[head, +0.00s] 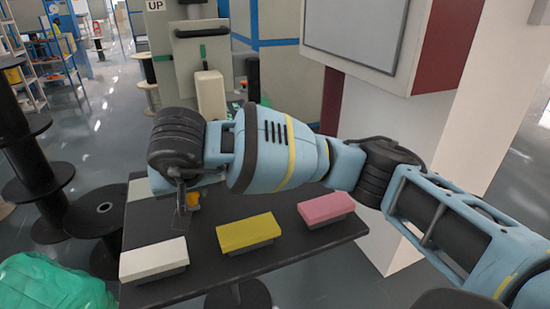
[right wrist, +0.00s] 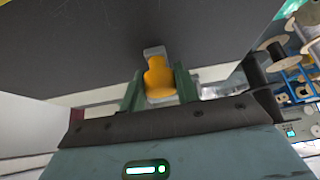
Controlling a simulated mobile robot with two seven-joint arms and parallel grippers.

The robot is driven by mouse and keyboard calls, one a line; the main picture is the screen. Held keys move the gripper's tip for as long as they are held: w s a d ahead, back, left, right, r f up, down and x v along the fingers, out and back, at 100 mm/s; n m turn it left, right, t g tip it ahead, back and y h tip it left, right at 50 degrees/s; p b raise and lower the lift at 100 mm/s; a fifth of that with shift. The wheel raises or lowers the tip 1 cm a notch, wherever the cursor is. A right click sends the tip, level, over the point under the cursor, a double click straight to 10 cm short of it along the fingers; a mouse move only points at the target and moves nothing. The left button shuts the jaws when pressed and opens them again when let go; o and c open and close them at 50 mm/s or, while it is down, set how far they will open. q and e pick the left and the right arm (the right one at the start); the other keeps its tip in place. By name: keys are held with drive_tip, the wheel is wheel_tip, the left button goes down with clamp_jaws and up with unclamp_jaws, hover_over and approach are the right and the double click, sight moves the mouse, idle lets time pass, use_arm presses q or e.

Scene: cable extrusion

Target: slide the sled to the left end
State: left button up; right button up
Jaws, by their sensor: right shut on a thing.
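My right gripper (head: 184,200) reaches down over the dark table (head: 290,258), behind the row of blocks. In the right wrist view its two green fingers (right wrist: 159,88) stand on either side of a rounded orange piece, which I take to be the sled's handle (right wrist: 159,76), and are shut on it. A small grey part (right wrist: 154,51) shows just beyond the handle. In the head view only a bit of the orange handle (head: 194,199) shows beside the gripper. My wrist hides much of the table behind it, and the rest of the sled cannot be made out. My left gripper is not in view.
A white block (head: 153,260), a yellow block (head: 247,232) and a pink block (head: 325,208) sit in a row on the table. Black spools (head: 100,218) stand left of it. A green covered heap (head: 50,285) lies at the front left. A white pillar (head: 440,170) stands at the right.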

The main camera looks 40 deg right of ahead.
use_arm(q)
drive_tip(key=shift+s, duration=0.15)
use_arm(e)
drive_tip(key=shift+w+a, duration=0.2)
drive_tip(key=shift+a, duration=0.7)
drive_tip(key=shift+w+a, duration=0.15)
drive_tip(key=shift+a, duration=0.45)
drive_tip(key=shift+w+a, duration=0.15)
drive_tip(key=shift+a, duration=0.45)
drive_tip(key=shift+w+a, duration=0.2)
drive_tip(key=shift+a, duration=0.6)
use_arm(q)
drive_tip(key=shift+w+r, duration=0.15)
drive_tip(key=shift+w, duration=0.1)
use_arm(e)
drive_tip(key=o, duration=0.8)
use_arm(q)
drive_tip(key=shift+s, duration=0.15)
